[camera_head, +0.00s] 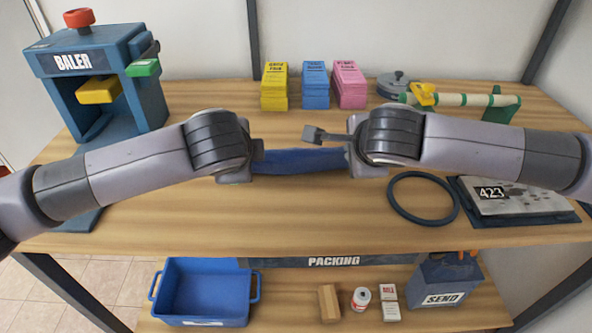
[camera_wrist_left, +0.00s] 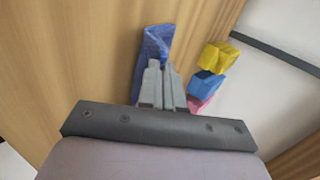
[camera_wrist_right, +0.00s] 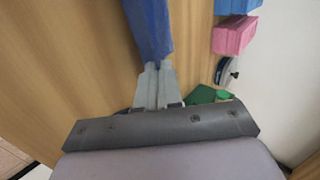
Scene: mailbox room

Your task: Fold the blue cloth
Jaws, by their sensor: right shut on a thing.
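The blue cloth (camera_head: 300,161) lies as a narrow strip on the wooden table, between my two grippers. My left gripper (camera_head: 250,168) is at its left end. In the left wrist view the cloth (camera_wrist_left: 153,45) runs up to the fingertips (camera_wrist_left: 160,64); the fingers look close together, but whether they grip it is unclear. My right gripper (camera_head: 350,160) is shut on the cloth's right end. In the right wrist view the cloth (camera_wrist_right: 148,25) runs from between the fingertips (camera_wrist_right: 155,66). My wrists hide both cloth ends in the head view.
A blue baler (camera_head: 60,60) stands at the back left. Yellow (camera_head: 274,88), blue (camera_head: 316,86) and pink (camera_head: 349,86) stacks stand behind the cloth. A dark ring (camera_head: 424,222) and a pad marked 423 (camera_head: 515,200) lie right. The table front is clear. A blue bin (camera_head: 205,290) sits below.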

